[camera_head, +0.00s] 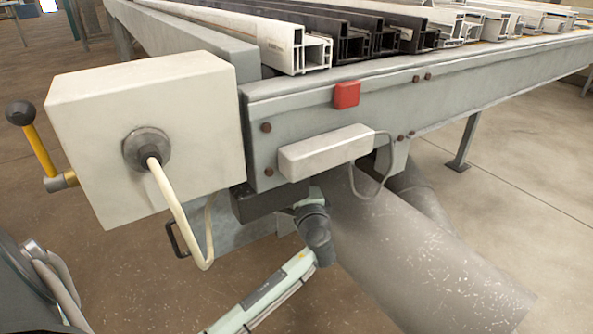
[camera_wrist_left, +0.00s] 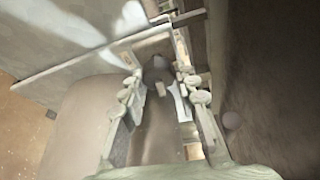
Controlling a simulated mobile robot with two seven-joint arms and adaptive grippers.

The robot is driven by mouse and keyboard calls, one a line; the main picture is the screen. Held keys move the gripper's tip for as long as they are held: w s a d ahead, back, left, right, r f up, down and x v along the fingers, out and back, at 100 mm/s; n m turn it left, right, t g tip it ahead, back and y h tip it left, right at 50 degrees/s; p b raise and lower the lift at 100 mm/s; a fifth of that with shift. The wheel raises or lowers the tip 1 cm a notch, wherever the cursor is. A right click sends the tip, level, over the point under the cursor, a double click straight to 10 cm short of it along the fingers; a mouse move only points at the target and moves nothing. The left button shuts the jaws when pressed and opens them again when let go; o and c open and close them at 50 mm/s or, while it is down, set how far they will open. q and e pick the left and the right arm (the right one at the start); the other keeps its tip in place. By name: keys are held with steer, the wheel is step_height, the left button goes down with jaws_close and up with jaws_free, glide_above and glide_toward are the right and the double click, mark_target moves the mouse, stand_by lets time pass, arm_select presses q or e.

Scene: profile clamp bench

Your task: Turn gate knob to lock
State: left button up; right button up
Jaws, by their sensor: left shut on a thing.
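My left arm (camera_head: 262,293) rises from the bottom of the head view to the underside of the bench's near end. My left gripper (camera_wrist_left: 158,88) shows in the left wrist view, with its pale green fingers on both sides of a grey, dark-topped piece (camera_wrist_left: 155,118), which I take for the gate knob. The fingers are shut on it. In the head view the fingertips and the knob are mostly hidden near a dark block (camera_head: 262,204) under the bench. How far the knob is turned cannot be seen. My right gripper is not in view.
A pale box (camera_head: 90,110) with a cable stands at the bench corner. A yellow lever with a black ball (camera_head: 20,113) stands at its left. A red button (camera_head: 347,95) and grey housing (camera_head: 325,150) sit on the bench (camera_head: 480,92). A thick grey pipe (camera_head: 430,260) lies right of my arm.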

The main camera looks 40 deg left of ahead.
arm_select(q)
steer(key=m+g+p, duration=0.1)
steer(key=m+p, duration=0.1)
steer(key=m, duration=0.1)
steer(key=shift+m+g+h, duration=0.3)
steer(key=shift+h, duration=0.1)
steer(key=shift+m+g, duration=0.4)
steer(key=shift+m, duration=0.3)
steer(key=m+g, duration=0.1)
steer(key=m, duration=0.1)
steer(key=shift+f+m+g, duration=0.1)
steer(key=shift+m+g, duration=0.2)
steer(key=shift+s+m+g, duration=0.1)
steer(key=shift+m+g, duration=0.8)
steer(key=shift+m, duration=0.3)
steer(key=shift+a+m+g+y, duration=0.1)
steer(key=shift+m+g+y, duration=0.45)
steer(key=shift+m, duration=0.55)
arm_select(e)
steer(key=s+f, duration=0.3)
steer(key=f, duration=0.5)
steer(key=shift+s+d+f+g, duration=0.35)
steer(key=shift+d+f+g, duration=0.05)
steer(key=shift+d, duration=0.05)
arm_select(q)
steer(key=shift+g, duration=0.25)
steer(key=o, duration=1.1)
steer(key=shift+o, duration=0.2)
